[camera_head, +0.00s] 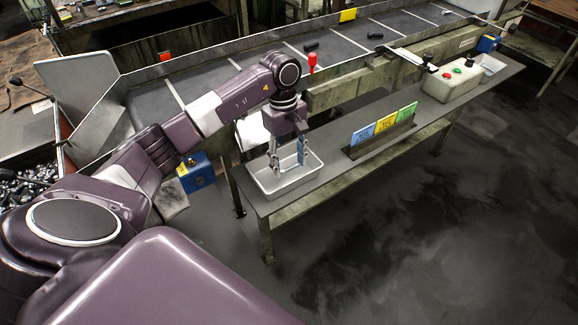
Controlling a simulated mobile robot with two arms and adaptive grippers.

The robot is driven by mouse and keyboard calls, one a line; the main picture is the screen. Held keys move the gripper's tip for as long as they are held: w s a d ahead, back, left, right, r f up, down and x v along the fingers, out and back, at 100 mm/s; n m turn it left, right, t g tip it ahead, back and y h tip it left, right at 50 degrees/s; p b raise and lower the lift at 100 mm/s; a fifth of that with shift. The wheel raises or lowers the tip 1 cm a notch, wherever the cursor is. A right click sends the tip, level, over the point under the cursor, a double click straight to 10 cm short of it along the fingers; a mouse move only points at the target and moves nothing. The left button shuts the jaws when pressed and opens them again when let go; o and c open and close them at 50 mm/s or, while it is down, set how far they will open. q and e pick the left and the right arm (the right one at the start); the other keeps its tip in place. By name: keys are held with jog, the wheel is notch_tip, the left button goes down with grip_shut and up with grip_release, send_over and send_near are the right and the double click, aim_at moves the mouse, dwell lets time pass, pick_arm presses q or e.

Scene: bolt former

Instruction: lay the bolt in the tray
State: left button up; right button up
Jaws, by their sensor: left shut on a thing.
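My left arm reaches in from the left, and its gripper (289,166) points down over the white tray (262,187) at the near left end of the narrow bench. The fingertips are low, within the tray's outline; I cannot tell how far they are above its floor. The gripper is shut on the bolt, which is too small and too covered by the fingers to make out clearly. My right gripper is not in view.
Dark bolts (311,46) lie on the conveyor (345,40) behind the bench. Coloured cards (385,125) stand mid-bench, and a button box (452,83) sits at the far end. Bench top between tray and cards is clear.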

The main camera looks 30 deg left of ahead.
aim_at(289, 170)
pick_arm(q)
notch_tip(289, 170, down, 3)
jog(key=shift+p, duration=0.3)
jog(key=shift+f+b, duration=0.6)
jog(key=shift+b, duration=0.25)
jog(key=o, duration=1.3)
jog(key=shift+r, duration=0.1)
jog(key=shift+r+p, duration=0.55)
jog(key=shift+p, duration=0.25)
jog(key=shift+w+a+r, duration=0.1)
jog(key=shift+r, duration=0.25)
notch_tip(289, 170, up, 11)
jog(key=a+b, duration=0.1)
jog(key=b, duration=0.3)
jog(key=shift+w+a, duration=0.2)
jog(key=shift+w, duration=0.05)
